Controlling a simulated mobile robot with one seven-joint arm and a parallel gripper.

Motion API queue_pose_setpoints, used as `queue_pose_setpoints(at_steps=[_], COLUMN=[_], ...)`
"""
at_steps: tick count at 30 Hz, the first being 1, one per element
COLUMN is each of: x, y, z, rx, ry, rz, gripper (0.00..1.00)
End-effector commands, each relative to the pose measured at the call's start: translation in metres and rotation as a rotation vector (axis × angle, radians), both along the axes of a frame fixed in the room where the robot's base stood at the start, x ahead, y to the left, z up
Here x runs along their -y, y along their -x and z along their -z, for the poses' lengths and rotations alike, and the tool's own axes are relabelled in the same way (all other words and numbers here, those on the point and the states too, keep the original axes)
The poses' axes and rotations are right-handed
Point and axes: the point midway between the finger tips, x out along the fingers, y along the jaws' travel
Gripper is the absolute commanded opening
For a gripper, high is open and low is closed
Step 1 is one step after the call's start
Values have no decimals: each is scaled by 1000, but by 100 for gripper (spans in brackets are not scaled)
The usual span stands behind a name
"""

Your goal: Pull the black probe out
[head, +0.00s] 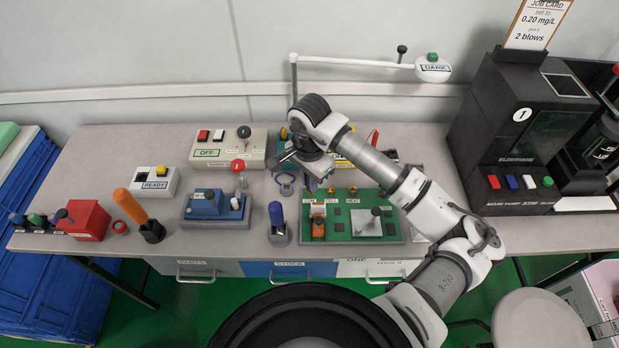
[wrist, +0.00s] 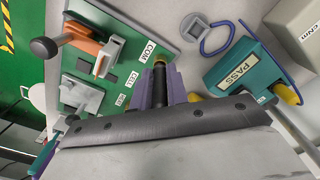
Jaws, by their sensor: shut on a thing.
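My gripper (wrist: 160,88) has purple fingers shut on the black probe (wrist: 159,76), a dark cylinder with a brass-coloured band. In the wrist view the probe sits at the edge of the green board (wrist: 182,66), beside the COM label. Whether its tip is in a socket is hidden. In the head view my gripper (head: 312,186) is low over the back left edge of the green board (head: 341,228), and the probe is hidden there. A teal tester (wrist: 238,68) with a PASS label and yellow parts lies right of the gripper in the wrist view.
A grey block with a blue loop (head: 286,181) lies left of the gripper. A blue fixture (head: 212,207), a blue-handled tool (head: 276,215) and an OFF box (head: 230,150) stand further left. The black machine (head: 520,130) stands at right.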

Motion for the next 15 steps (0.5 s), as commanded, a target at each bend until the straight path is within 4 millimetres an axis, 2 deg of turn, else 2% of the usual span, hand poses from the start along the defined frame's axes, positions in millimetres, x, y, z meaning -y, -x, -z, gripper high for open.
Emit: queue_pose_setpoints(at_steps=[2,3,6,15], x=[0,0,0,0], y=[0,0,0,0], z=[0,0,0,-3], rx=[0,0,0,1], ry=[0,0,0,1], rz=[0,0,0,0], gripper=[0,12,0,0])
